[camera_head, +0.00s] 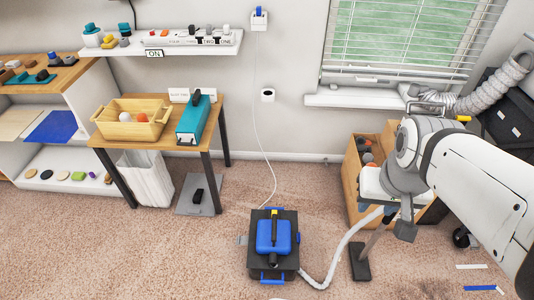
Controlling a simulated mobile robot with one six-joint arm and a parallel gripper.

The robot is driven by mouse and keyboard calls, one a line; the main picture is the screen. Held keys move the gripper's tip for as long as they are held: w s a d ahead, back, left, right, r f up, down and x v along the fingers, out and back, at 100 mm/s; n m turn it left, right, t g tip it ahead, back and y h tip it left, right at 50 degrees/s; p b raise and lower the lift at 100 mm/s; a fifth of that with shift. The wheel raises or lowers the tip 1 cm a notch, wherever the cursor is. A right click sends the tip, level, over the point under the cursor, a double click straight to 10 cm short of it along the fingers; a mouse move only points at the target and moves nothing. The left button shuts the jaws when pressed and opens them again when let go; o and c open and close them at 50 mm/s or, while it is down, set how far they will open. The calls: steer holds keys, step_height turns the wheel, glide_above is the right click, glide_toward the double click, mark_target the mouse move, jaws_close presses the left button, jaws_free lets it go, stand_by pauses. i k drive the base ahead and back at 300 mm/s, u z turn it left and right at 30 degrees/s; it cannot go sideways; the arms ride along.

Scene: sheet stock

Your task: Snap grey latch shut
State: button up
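A black box-shaped machine with a blue top (273,236) stands on the carpet at lower middle. A small grey piece (242,240), which looks like the grey latch, sticks out from its left side. It is too small to tell exactly how far open it stands. Blue clips (271,277) show at the front edge. My gripper (405,231) hangs at the end of my white arm on the right, well apart from the machine. Its fingers are too small and dark to tell open from shut.
A grey hose (345,240) runs from the machine to the right, near a dark-footed stand (360,262). A wooden bin (352,180) stands behind my gripper. A table (217,120) holds a basket (120,131) and teal box (192,130). Carpet left of the machine is clear.

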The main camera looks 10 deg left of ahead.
mark_target(240, 240)
steer(key=z, duration=2.75)
steer(key=k, duration=2.5)
steer(key=u, duration=1.85)
steer(key=i, duration=0.45)
steer(key=u, duration=0.15)
